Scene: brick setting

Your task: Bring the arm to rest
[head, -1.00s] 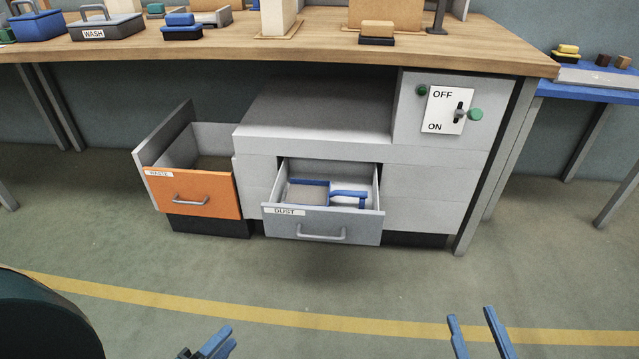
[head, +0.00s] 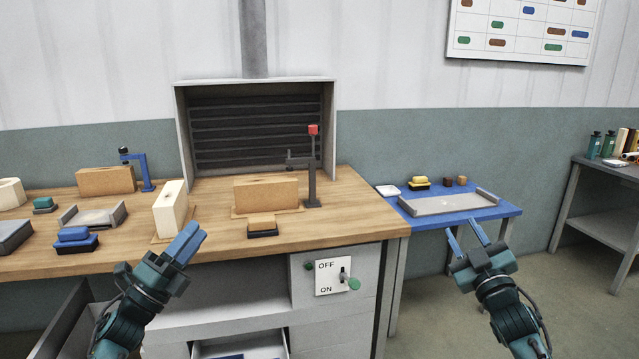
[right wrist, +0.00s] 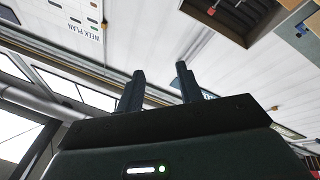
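My left gripper (head: 195,231) is over the front of the wooden workbench (head: 330,222) in the head view. Its blue fingers lie close together with nothing seen between them. My right gripper (head: 460,229) is raised in front of the blue side table (head: 508,213), its two fingers apart and empty. The right wrist view also shows these fingers (right wrist: 160,80) apart, with nothing between them. Both arms come up from the bottom of the head view.
A cream block (head: 170,208), a brown block (head: 265,192), a clamp stand (head: 312,175) and brushes (head: 75,240) stand on the bench. Below are an OFF/ON switch panel (head: 330,276) and an open drawer (head: 240,345). A grey tray (head: 448,204) lies on the side table. A shelf (head: 610,175) stands right.

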